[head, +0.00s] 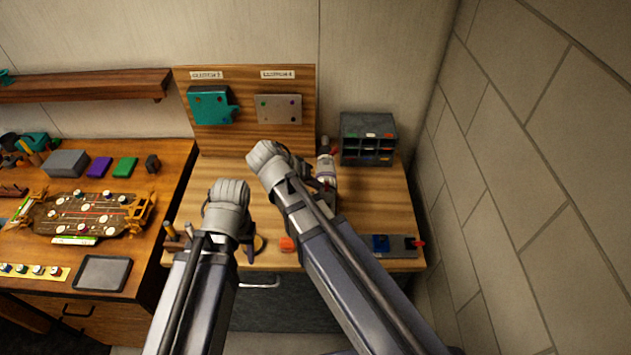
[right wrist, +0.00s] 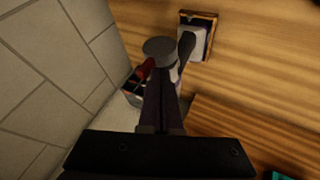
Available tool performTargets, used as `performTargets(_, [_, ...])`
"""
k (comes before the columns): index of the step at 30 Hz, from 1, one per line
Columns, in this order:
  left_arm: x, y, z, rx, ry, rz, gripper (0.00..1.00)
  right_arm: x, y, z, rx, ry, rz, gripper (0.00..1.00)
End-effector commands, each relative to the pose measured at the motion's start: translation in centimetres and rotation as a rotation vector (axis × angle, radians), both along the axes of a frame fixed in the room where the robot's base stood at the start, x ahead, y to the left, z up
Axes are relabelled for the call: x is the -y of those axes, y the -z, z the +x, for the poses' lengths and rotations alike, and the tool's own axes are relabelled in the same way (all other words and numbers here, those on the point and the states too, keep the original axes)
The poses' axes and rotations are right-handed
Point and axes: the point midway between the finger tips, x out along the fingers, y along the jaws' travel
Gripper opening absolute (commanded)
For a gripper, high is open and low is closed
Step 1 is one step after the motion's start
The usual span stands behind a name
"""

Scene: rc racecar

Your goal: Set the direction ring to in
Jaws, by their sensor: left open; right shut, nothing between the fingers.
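A pale grey upright tool, apparently the powered screwdriver (head: 327,163), stands near the back of the right-hand bench. Its direction ring cannot be made out. My right gripper (head: 325,194) is close in front of the tool and partly hidden by my arm. In the right wrist view my right gripper (right wrist: 162,90) is shut and empty, its tips at a grey round-topped part (right wrist: 160,48); whether they touch it is unclear. My left gripper (head: 248,252) is low over the front of the bench, open, mostly hidden behind its wrist.
A grey drawer organizer (head: 362,122) stands behind and right of the tool. A teal plate (head: 210,105) and a grey plate (head: 279,109) hang on the wooden back panel. A grey block with a blue part (head: 393,245) is at the front right. A stone wall (head: 530,170) bounds the right.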

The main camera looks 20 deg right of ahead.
Motion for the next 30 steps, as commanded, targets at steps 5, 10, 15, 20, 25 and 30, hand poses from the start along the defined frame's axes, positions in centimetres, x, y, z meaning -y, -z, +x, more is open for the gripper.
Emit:
performTargets(5, [0.0, -0.2, 0.0, 0.0, 0.0, 0.0, 0.5, 0.1, -0.1, -0.1, 0.002, 0.001, 0.007, 0.0])
performTargets(10, [0.0, -1.1, 0.0, 0.0, 0.001, 0.0, 0.5, 0.6, -0.5, -0.3, 0.015, 0.003, 0.058, 0.0])
performTargets(15, [0.0, -1.8, 0.0, -0.001, 0.002, 0.0, 0.5, 1.3, -0.7, -0.4, 0.036, 0.002, 0.124, 0.0])
performTargets(20, [0.0, -1.9, 0.0, -0.001, 0.002, 0.0, 0.5, 2.0, -0.7, -0.6, 0.036, 0.001, 0.127, 0.0])
performTargets(25, [0.0, -1.9, 0.0, -0.001, 0.002, 0.0, 0.5, 2.6, -0.7, -0.8, 0.036, 0.001, 0.127, 0.0])
performTargets(30, [0.0, -1.9, 0.0, -0.001, 0.002, 0.0, 0.5, 2.9, -0.7, -0.8, 0.036, 0.001, 0.127, 0.0])
